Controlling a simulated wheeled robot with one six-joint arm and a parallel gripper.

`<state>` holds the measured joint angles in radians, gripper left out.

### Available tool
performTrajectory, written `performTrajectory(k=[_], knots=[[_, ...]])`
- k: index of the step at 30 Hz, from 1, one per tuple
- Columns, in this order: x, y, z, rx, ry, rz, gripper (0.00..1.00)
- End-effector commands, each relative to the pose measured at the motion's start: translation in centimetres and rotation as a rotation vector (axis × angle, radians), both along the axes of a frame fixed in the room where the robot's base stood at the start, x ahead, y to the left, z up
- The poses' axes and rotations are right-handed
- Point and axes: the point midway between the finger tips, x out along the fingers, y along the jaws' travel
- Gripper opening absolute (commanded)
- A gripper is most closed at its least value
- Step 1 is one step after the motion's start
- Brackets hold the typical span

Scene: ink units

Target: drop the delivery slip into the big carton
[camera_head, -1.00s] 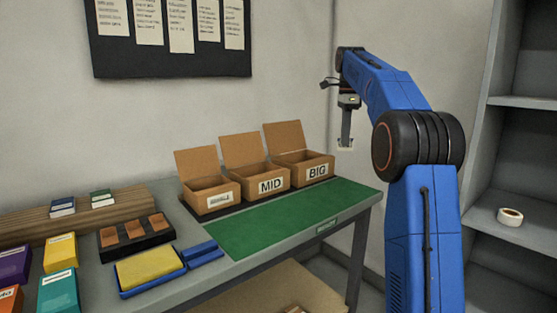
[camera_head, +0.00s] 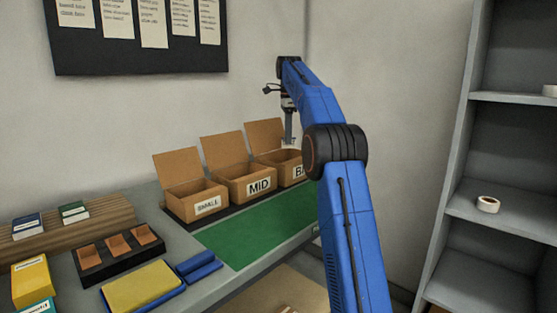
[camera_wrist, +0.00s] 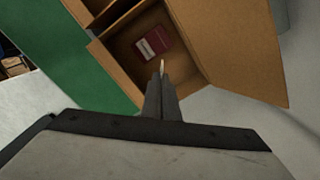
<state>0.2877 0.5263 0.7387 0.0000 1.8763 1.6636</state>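The big carton (camera_head: 291,170) stands open at the right end of the row of cartons, its lid raised; my arm covers part of its label. In the wrist view the big carton's inside (camera_wrist: 125,45) shows, with a dark red item (camera_wrist: 152,43) lying in it. My gripper (camera_head: 290,143) is above the carton's opening. Its fingers (camera_wrist: 162,78) are shut on the delivery slip (camera_wrist: 162,66), which shows as a thin pale edge at the fingertips. Most of the slip is hidden.
The mid carton (camera_head: 238,184) and small carton (camera_head: 186,204) stand open to the left. A green mat (camera_head: 245,238) lies clear in front. A yellow pad (camera_head: 140,286) and black tray (camera_head: 90,262) are at the left. Shelves (camera_head: 510,215) with a tape roll (camera_head: 488,204) stand right.

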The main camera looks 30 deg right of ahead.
Motion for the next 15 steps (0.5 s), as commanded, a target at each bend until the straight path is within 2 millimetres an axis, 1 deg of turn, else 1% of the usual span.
performTrajectory(k=[3, 7, 15], knots=[[-0.1, 0.0, -1.2, 0.0, 0.001, 0.0, 0.0], [0.0, 0.0, -2.4, 0.0, 0.001, 0.0, 0.0], [0.0, 0.0, -3.3, 0.0, 0.0, 0.0, 0.0]])
